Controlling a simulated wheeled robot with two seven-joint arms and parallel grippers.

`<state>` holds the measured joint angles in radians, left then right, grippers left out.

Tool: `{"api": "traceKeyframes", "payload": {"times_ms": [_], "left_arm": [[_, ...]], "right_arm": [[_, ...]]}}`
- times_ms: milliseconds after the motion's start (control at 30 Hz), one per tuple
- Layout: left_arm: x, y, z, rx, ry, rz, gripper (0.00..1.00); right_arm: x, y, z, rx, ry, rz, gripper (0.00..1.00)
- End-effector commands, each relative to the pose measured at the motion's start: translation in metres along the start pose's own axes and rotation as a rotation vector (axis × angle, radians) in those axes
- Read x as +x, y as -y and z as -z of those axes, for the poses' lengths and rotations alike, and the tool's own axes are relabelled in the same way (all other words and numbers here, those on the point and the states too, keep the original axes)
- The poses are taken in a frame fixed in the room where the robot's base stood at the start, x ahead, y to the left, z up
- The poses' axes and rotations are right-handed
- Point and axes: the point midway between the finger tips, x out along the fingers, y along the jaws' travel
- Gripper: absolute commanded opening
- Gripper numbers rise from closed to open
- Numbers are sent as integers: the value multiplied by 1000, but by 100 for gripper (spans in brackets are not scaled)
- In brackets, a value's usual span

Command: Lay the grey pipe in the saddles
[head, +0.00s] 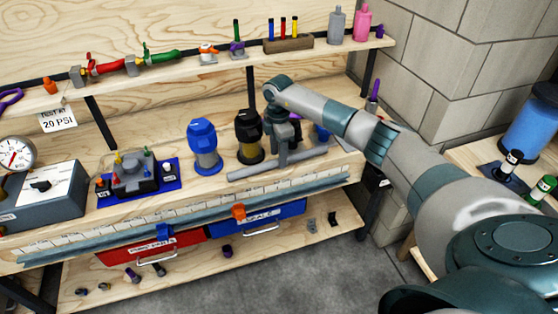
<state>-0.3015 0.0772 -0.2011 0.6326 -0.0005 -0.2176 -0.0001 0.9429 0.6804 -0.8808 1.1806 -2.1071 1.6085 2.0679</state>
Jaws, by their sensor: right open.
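My right gripper (285,147) points down over the middle of the pipe. It is open, its fingers close around or just beside the pipe; I cannot tell if they touch it. The gripper hides part of the pipe's middle, and I cannot make out the saddles. My left gripper is not in view.
A blue-topped filter (204,147) and a black-topped filter (248,137) stand close left of my gripper. A shelf (215,72) with tools and bottles runs above. A ruler strip (190,213) lines the bench front, above red (150,250) and blue (262,226) drawers.

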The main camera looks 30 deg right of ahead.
Motion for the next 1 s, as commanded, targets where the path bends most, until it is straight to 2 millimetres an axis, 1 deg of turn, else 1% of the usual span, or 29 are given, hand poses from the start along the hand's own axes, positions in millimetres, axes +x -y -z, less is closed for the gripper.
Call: {"api": "traceKeyframes", "payload": {"times_ms": [33, 67, 200, 667, 700, 767, 800, 833, 867, 1000], "left_arm": [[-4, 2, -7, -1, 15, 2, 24], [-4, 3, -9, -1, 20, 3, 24], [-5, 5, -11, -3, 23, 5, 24], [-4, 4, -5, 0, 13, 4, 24], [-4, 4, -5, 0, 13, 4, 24], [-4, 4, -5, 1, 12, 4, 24], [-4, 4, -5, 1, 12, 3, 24], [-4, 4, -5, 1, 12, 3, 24], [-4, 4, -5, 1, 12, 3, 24], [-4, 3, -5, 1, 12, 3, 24]], "right_arm": [[6, 1, 1, 0, -1, 4, 45], [9, 1, 1, 0, -1, 4, 45], [16, 1, 1, 0, -1, 2, 45], [17, 1, 0, 0, 0, 2, 45], [17, 1, 0, 0, 0, 2, 35], [17, 1, 0, 0, 0, 2, 21], [17, 1, 0, 0, 0, 2, 12], [17, 1, 0, 0, 0, 2, 4], [17, 1, 0, 0, 0, 2, 0], [17, 0, 0, 0, 0, 1, 0]]}}
